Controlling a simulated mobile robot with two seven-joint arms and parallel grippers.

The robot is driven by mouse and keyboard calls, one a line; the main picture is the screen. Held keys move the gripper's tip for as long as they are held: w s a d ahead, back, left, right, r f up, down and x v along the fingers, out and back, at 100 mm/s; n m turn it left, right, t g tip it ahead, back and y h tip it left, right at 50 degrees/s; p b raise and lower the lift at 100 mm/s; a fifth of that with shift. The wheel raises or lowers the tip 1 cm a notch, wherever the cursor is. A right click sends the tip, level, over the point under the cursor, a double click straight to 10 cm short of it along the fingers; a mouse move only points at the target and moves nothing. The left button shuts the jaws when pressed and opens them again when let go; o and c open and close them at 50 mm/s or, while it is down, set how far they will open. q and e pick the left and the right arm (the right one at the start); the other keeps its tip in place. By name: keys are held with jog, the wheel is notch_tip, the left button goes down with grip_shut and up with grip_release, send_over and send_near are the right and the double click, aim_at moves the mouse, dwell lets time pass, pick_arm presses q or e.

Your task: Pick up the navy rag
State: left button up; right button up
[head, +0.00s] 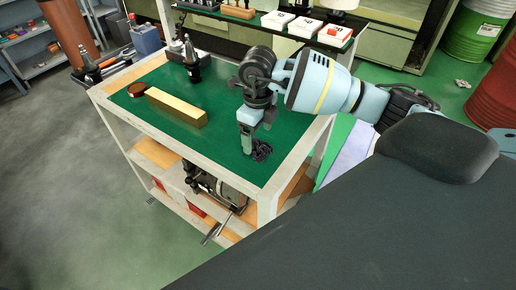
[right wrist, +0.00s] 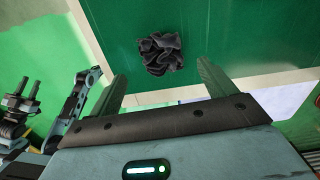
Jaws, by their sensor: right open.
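The navy rag (head: 261,151) looks almost black and lies crumpled on the green top of the cart, near its front right edge. In the right wrist view the rag (right wrist: 160,54) shows as a folded dark heap on green, ahead of and between the fingertips. My right gripper (head: 256,139) points down right at the rag. In the right wrist view its fingers (right wrist: 162,75) are spread wide with nothing between them. I cannot tell from the head view whether a finger touches the rag. My left gripper does not show in the head view.
On the cart top (head: 226,95) stand a brass-coloured block (head: 176,108), a brown round piece (head: 137,89) and a dark tool holder (head: 192,65). A raised pale rim (head: 283,173) edges the cart. A machine (head: 222,184) sits on the shelf below. The green between block and rag is clear.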

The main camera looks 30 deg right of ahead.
aim_at(258, 145)
notch_tip(258, 145, down, 5)
jog(key=shift+d, duration=0.1)
dwell(0.3)
jog(key=c, duration=1.1)
jog(key=shift+o, duration=0.2)
jog(key=shift+r, duration=0.15)
jog(key=shift+w+r, duration=0.1)
jog(key=shift+r, duration=0.4)
notch_tip(258, 145, up, 2)
jog(key=shift+r, duration=0.1)
jog(key=s+a, duration=0.3)
jog(key=a, duration=0.4)
jog(key=s+a+r, duration=0.1)
jog(key=s+a, duration=0.3)
jog(key=a, duration=0.3)
jog(key=shift+s+a+r+b, duration=0.15)
jog(key=shift+s+r+b, duration=0.05)
jog(key=shift+r+b, duration=0.1)
